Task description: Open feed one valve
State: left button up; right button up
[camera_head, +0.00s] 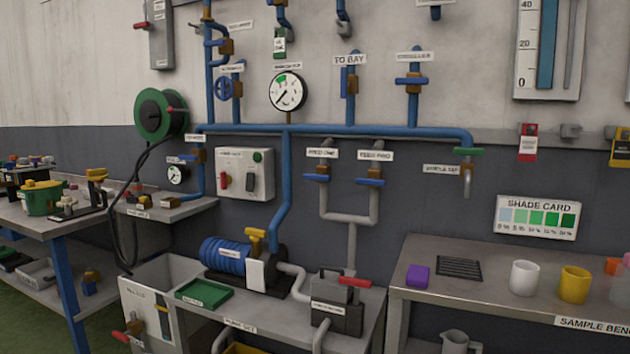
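The feed one valve (317,177) sits on a grey vertical pipe on the wall, right of the picture's middle. Its blue lever lies across the pipe, with a brown body beside it. A label (322,153) above it appears to read "FEED ONE", in small blurred print. A similar valve (370,182) stands just to the right under its own label (376,156), which appears to read "FEED TWO". Its blue lever also lies across its pipe. Neither of my grippers shows in this view.
A blue pump (225,255) and a dark box with a red handle (338,305) stand on the low bench below the valves. A grey control box (244,173) is on the wall to the left. A sample bench (480,295) fills the right foreground.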

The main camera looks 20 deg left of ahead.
aim_at(306, 176)
jog(key=u, duration=0.8)
jog(key=i, duration=0.8)
jog(key=u, duration=0.7)
jog(key=i, duration=1)
jog(key=z, duration=0.5)
